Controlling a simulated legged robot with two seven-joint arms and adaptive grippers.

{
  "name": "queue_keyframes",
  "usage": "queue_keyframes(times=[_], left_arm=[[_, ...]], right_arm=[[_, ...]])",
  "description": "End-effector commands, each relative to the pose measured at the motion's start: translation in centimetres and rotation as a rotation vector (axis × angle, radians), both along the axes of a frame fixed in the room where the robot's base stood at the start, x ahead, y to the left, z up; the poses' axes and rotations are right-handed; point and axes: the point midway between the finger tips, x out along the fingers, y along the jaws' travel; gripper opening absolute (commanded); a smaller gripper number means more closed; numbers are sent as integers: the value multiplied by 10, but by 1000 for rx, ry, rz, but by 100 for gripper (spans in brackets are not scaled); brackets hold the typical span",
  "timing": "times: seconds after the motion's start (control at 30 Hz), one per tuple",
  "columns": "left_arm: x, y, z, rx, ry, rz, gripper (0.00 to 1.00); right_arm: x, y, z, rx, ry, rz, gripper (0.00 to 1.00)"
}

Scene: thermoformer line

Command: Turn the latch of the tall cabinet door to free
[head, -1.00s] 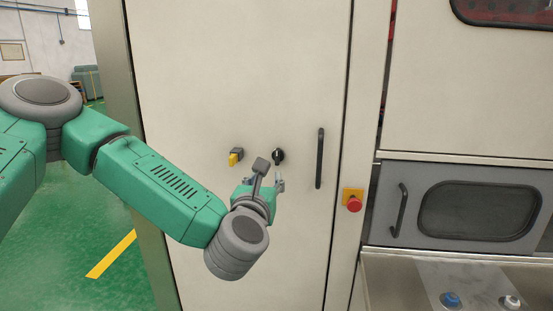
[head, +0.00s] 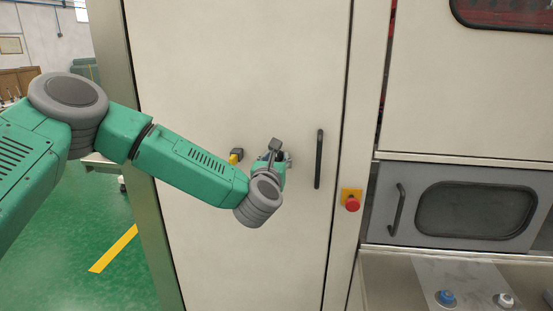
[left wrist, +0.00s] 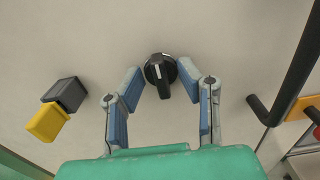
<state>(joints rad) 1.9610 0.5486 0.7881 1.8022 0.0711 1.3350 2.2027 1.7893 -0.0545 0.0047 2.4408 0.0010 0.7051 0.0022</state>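The tall cabinet door (head: 230,80) is a cream panel that fills the middle of the head view and looks closed. Its latch (left wrist: 160,75) is a black round knob with a raised grip bar, seen in the left wrist view between my left fingertips. In the head view the latch is hidden behind my left gripper (head: 287,158). The left gripper (left wrist: 162,83) is open, its fingers on either side of the knob with small gaps or light contact; I cannot tell which. My right gripper is not in view.
A yellow and dark grey block (head: 236,156) sticks out left of the latch. A black vertical handle (head: 319,158) stands to its right. A red emergency button (head: 353,203) on yellow, a grey windowed hatch (head: 460,208) and a blue button (head: 445,297) are further right.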

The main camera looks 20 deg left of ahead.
Motion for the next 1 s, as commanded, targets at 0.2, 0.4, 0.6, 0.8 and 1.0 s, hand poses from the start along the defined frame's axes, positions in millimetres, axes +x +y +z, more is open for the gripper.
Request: queue_keyframes(times=[0.2,0.4,0.6,0.8,1.0], left_arm=[[0,0,0,1,1,0,0],[0,0,-1,3,2,0,0],[0,0,-1,38,10,0,0],[0,-1,-2,143,34,0,0],[0,-1,-3,309,74,0,0]], right_arm=[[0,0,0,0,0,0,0],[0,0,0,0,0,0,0],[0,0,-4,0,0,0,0],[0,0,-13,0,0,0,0],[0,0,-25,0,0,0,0]])
